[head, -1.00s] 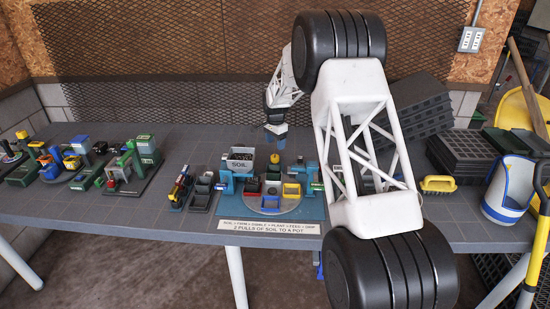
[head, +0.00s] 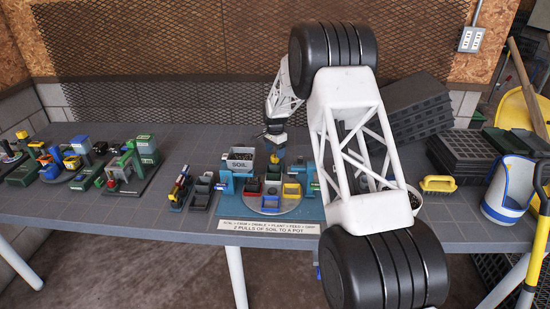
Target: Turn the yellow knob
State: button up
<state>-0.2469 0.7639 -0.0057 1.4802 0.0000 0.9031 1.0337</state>
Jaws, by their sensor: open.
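The soil mixer (head: 228,182) is a teal station with a grey soil hopper (head: 240,158) and a round turntable. A small yellow knob-like part (head: 274,159) shows just right of the hopper, though it is too small to make out well. My gripper (head: 275,148) is open and points down over that part, very close to it. I cannot tell whether the fingers touch it or stand around it. My arm hides the right side of the mixer.
Other small machines (head: 132,170) stand to the left. The table's front left is clear.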

aim_at(275, 156)
jog(key=shift+f, duration=1.75)
jog(key=c, duration=0.9)
